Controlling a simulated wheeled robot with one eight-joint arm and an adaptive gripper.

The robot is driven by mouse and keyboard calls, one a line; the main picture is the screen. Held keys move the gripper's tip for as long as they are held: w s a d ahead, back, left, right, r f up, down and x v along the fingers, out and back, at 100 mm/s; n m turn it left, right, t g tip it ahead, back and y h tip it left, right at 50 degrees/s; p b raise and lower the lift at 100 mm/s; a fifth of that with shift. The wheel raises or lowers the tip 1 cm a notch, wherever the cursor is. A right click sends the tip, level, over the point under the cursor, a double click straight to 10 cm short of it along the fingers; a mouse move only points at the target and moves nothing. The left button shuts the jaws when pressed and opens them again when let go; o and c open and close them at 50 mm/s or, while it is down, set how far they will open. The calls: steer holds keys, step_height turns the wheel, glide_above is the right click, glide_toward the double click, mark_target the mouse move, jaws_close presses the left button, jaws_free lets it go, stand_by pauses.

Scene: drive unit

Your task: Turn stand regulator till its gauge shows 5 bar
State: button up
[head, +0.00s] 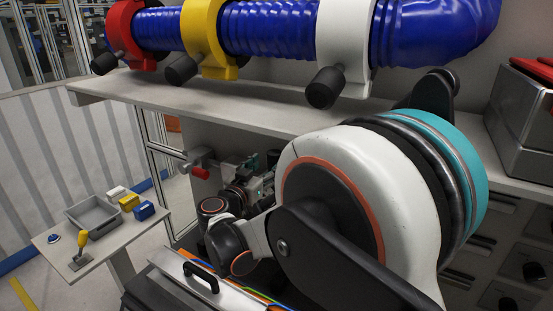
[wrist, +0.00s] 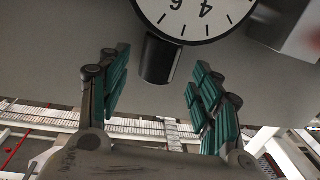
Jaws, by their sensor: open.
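In the wrist view a round white gauge (wrist: 197,10) with a dark rim is cut off by the top edge. Its numbers 6 and 4 appear upside down, and no needle shows in the visible part. A dark cylindrical knob (wrist: 158,62) sits just below the gauge, presumably the regulator knob. My gripper (wrist: 157,80) is open, with a teal-padded finger on each side of the knob and clear gaps to both. In the head view my gripper (head: 262,178) is small under the shelf, partly hidden by my arm. The gauge cannot be made out there.
A shelf (head: 260,105) carrying blue hose in red, yellow and white clamps runs above my arm. A red-ended fitting (head: 200,173) is left of my gripper. A side table (head: 105,245) holds a grey bin (head: 92,217) and small blocks. A metal box (head: 520,125) stands right.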

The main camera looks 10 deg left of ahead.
steer(key=x, duration=0.5)
steer(key=shift+w+d, duration=0.1)
steer(key=shift+w, duration=0.25)
steer(key=shift+c, duration=0.4)
steer(key=c, duration=1)
steer(key=shift+h, duration=0.3)
